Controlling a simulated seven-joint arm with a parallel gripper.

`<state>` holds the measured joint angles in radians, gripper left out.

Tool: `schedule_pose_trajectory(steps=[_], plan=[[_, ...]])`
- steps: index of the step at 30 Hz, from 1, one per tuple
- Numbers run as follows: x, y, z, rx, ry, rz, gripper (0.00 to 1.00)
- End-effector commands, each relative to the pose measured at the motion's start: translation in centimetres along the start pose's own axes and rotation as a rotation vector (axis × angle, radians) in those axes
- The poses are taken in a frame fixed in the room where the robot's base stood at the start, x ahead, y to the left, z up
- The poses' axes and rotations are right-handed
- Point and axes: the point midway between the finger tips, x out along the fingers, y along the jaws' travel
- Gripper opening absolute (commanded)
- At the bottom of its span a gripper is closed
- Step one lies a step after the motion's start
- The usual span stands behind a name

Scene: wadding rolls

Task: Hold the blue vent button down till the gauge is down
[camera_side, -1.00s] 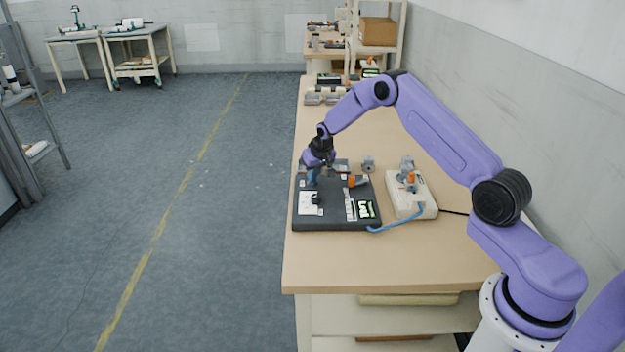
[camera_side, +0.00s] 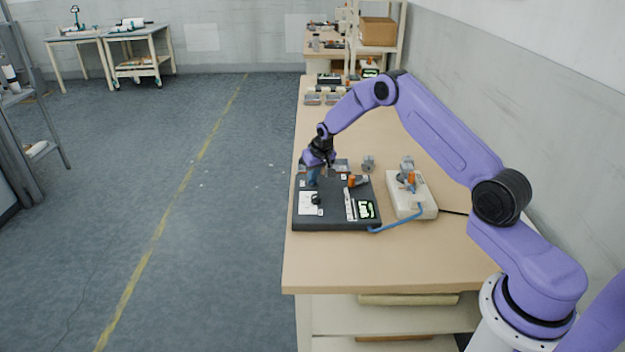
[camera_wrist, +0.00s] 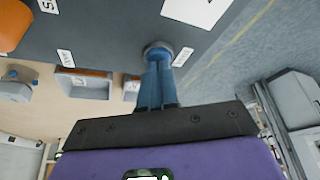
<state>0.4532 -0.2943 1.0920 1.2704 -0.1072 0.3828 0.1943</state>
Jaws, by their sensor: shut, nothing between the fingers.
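A dark flat panel (camera_side: 335,222) lies on the bench. My gripper (camera_side: 313,182) is at the panel's far left corner, pointing down. In the wrist view its blue fingers (camera_wrist: 157,58) are shut together, with their tips at a round grey collar (camera_wrist: 157,46) on the panel. The tips cover the middle of the collar, so the vent button itself is hidden and I cannot tell how deep it sits.
A white box (camera_side: 422,205) with an orange-topped fitting stands right of the panel, joined to it by a blue hose (camera_side: 393,225). An orange knob (camera_side: 358,181) sits on the panel. Small grey parts stand behind. The bench front (camera_side: 390,265) is clear.

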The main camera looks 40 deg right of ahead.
Motion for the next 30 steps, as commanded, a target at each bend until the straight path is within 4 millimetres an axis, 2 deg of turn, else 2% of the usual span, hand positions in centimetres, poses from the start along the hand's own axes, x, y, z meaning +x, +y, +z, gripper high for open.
schedule_pose_trajectory(steps=[14, 30], plan=[[-0.1, 0.1, 0.1, 0.000, -0.003, 0.001, 0.00], [-3.4, 0.0, -1.5, 0.000, 0.001, 0.000, 0.00]])
